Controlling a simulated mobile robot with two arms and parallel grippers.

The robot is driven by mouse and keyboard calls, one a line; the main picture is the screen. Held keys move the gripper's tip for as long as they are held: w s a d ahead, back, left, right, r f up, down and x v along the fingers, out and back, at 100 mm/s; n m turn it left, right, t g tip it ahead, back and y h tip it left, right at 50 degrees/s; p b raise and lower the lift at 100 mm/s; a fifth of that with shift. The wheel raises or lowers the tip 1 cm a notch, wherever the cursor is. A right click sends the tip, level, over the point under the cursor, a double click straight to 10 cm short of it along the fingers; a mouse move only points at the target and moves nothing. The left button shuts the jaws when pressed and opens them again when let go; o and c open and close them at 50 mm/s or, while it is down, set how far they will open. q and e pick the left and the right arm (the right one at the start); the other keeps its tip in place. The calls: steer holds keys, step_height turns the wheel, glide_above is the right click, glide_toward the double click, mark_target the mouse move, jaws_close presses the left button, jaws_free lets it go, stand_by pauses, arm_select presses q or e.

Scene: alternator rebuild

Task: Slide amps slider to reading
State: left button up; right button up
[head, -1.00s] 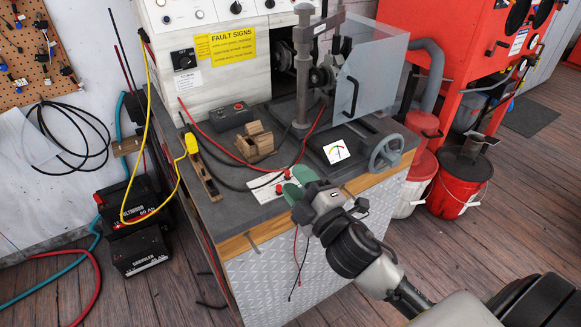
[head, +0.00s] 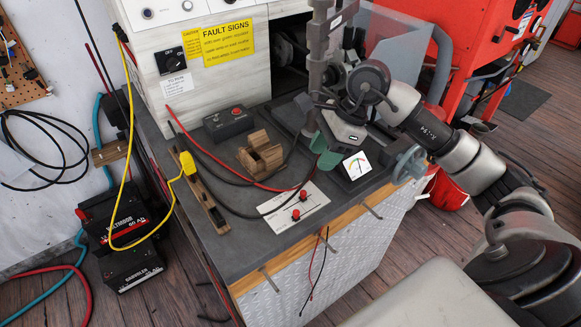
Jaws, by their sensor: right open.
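A white slider plate (head: 282,206) lies near the front edge of the bench top. It carries two red knobs, a nearer one (head: 296,214) and a farther one (head: 303,195); its print is too small to read, so I cannot tell which is the amps slider. A white gauge with a coloured scale (head: 357,166) sits to the right of the plate. My right gripper (head: 319,146), with green fingertips, is open and empty, beyond the plate and left of the gauge, apart from the knobs. My left gripper is out of view.
A wooden block (head: 261,155), a black box with a red button (head: 235,122) and red and black cables lie on the bench (head: 235,240). A handwheel (head: 409,164) is at the right. A metal post (head: 319,70) stands behind my gripper.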

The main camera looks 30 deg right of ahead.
mark_target(304, 192)
steer(key=f, duration=0.2)
steer(key=a+f, duration=0.1)
steer(key=f, duration=0.1)
steer(key=shift+s+p, duration=0.2)
steer(key=shift+p, duration=0.1)
steer(key=f, duration=0.2)
steer(key=a+f, duration=0.1)
steer(key=shift+w+h, duration=0.3)
steer(key=shift+w, duration=0.1)
steer(key=shift+x, duration=1)
steer(key=shift+a+f+p, duration=0.15)
steer(key=shift+f+p, duration=0.1)
steer(key=shift+p, duration=0.05)
steer(key=shift+c, duration=0.2)
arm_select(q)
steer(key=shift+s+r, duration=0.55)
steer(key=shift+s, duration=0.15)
arm_select(e)
jaws_close()
